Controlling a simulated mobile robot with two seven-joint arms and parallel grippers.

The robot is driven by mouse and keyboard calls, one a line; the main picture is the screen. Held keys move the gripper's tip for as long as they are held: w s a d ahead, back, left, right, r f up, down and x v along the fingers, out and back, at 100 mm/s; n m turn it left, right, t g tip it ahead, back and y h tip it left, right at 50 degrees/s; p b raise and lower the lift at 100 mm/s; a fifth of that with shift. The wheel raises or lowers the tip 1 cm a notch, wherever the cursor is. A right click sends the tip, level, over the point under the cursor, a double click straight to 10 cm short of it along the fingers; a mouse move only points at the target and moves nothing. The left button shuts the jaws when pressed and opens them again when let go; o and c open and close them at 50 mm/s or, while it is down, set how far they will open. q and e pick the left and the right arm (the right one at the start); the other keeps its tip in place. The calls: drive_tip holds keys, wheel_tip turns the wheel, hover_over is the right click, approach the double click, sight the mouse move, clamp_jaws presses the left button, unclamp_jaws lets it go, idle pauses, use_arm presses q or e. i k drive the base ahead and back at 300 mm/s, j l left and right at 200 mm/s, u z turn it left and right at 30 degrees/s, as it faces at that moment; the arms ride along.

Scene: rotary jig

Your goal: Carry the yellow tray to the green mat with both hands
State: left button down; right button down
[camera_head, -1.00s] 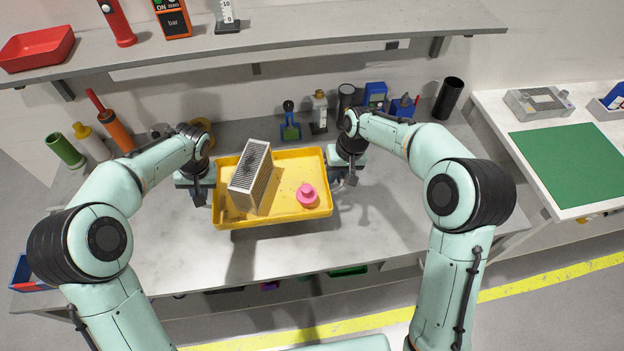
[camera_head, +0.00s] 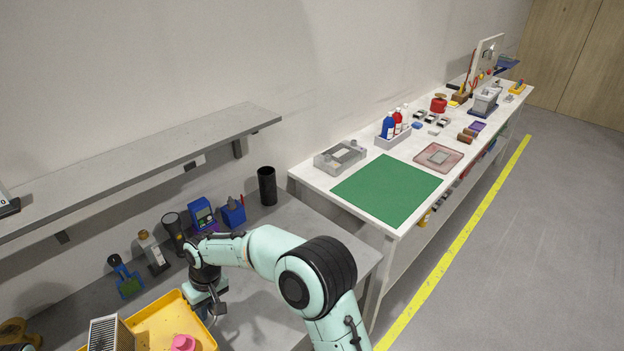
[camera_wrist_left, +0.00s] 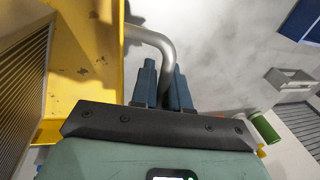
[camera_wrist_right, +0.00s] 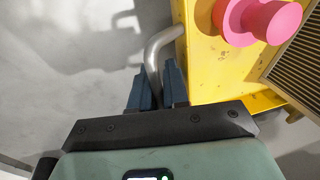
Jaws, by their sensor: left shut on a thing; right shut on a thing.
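The yellow tray (camera_head: 152,322) is cut off at the lower left of the head view. It carries a grey finned block (camera_head: 108,335) and a pink knobbed piece (camera_head: 183,343). My right gripper (camera_head: 214,304) is at the tray's right side; in the right wrist view its fingers (camera_wrist_right: 156,80) are shut on the bent metal handle there. My left gripper (camera_wrist_left: 164,75) is outside the head view; in the left wrist view it is shut on the other handle. The green mat (camera_head: 388,190) lies flat and empty on the white table, right of the tray.
The white table (camera_head: 312,178) holds a grey fixture (camera_head: 340,157), a bottle caddy (camera_head: 393,138) and a reddish tray (camera_head: 438,157) around the mat. A black cup (camera_head: 267,186) and several tools stand at the grey bench's back. A shelf (camera_head: 150,165) overhangs the bench.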

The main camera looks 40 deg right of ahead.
sight(393, 188)
drive_tip(key=k+l, duration=0.15)
drive_tip(key=l, duration=0.2)
drive_tip(key=k+l, duration=0.15)
drive_tip(key=l, duration=0.25)
drive_tip(key=k+l, duration=0.1)
drive_tip(key=l, duration=0.25)
drive_tip(key=k+l, duration=0.15)
drive_tip(key=l, duration=1.05)
drive_tip(key=k+l, duration=0.1)
drive_tip(key=l, duration=1.25)
drive_tip(key=i+l, duration=0.1)
drive_tip(key=l, duration=0.45)
